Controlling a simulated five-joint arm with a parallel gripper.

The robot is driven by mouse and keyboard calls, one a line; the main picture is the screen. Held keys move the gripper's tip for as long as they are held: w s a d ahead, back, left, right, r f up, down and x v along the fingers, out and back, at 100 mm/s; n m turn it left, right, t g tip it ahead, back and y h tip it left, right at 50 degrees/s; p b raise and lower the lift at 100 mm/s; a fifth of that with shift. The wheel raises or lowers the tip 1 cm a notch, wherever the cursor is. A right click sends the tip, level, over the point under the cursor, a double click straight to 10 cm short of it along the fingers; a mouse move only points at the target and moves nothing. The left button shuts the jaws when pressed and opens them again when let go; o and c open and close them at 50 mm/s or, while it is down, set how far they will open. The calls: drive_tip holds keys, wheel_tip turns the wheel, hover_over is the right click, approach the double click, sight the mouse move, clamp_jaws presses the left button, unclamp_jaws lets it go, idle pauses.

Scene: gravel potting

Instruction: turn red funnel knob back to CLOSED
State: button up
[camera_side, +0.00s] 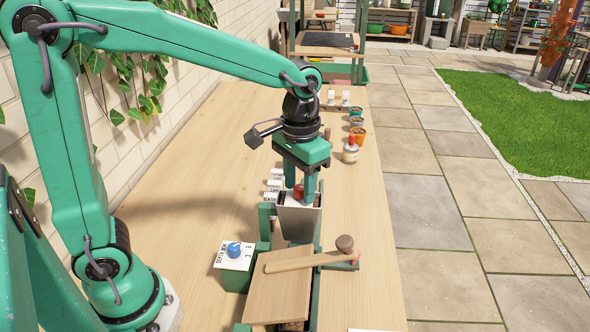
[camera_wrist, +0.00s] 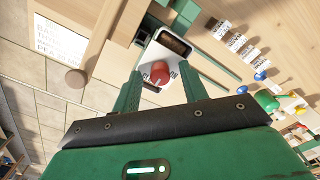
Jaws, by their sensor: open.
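The red knob (camera_wrist: 157,73) sits on the grey-white funnel (camera_wrist: 151,57) in the wrist view. In the side view the red knob (camera_side: 298,192) shows partly between my fingers, on the grey metal funnel (camera_side: 299,221). My gripper (camera_side: 300,190) points down over the funnel. Its two green fingers are apart, one on either side of the knob. In the wrist view my gripper (camera_wrist: 161,80) also has a finger on each side of the knob. I cannot tell whether the fingers touch it. The knob's pointer and most of the lettering beside it are too small or hidden to read.
A blue knob (camera_side: 234,249) is on a green box with a white labelled top, left of the funnel. A bottle (camera_side: 350,151) and small pots (camera_side: 357,135) stand behind.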

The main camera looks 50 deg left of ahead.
sight(299, 187)
drive_tip(key=shift+r, duration=3.9)
drive_tip(key=shift+s+a+r, duration=0.1)
drive_tip(key=shift+s+a, duration=0.2)
drive_tip(key=shift+s, duration=0.1)
drive_tip(key=s+a+f+t, duration=0.1)
drive_tip(key=s+a+t, duration=0.1)
drive_tip(key=s, duration=0.4)
drive_tip(key=s+a+f+t, duration=0.2)
drive_tip(key=s+a+t, duration=0.1)
drive_tip(key=s+a, duration=0.1)
drive_tip(key=shift+s+a+f+t, duration=0.25)
drive_tip(key=shift+s+a+t, duration=0.05)
drive_tip(key=shift+s, duration=0.55)
drive_tip(key=shift+c, duration=0.2)
